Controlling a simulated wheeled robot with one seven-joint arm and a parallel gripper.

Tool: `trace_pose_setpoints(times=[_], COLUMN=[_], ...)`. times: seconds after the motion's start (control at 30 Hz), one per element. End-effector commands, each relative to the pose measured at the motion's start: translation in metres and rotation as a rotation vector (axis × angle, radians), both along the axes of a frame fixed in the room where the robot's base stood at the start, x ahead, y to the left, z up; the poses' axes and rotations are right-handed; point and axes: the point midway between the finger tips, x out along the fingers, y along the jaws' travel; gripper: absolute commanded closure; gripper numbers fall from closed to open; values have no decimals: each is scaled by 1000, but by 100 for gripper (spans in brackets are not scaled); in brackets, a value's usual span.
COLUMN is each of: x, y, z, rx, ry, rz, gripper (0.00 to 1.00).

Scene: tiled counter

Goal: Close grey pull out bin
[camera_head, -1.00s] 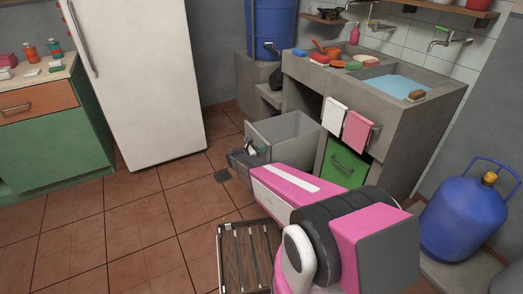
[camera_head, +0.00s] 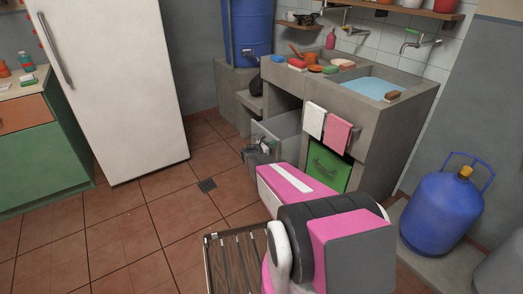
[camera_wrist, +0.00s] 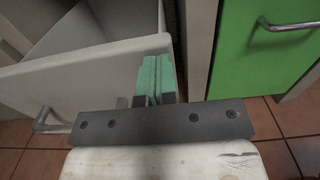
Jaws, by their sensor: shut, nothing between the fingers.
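The grey pull-out bin (camera_head: 284,129) is an open-topped box under the concrete sink counter, to the left of the green drawer. It sticks out only partly from the counter. In the wrist view the bin's front panel (camera_wrist: 95,73) and its metal handle (camera_wrist: 50,122) show close up. My gripper (camera_wrist: 156,82) is shut with nothing in it, its teal fingertips at the right part of the bin's front panel. Whether they touch it I cannot tell.
The green drawer (camera_head: 328,167) is closed, right of the bin; it shows in the wrist view too (camera_wrist: 262,60). White and pink towels (camera_head: 338,134) hang above it. A slatted wooden stool (camera_head: 236,262) stands at the front, and a blue gas cylinder (camera_head: 446,212) at right.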

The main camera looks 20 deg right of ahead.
Motion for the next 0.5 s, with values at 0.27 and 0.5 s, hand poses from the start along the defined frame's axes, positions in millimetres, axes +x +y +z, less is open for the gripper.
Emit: trace_pose_setpoints(times=[0.27,0.5], x=[26,41], y=[-75,-122], z=[-1,-1], rx=[-1,-1], ry=[-1,0], rz=[-2,-1], gripper=[100,100])
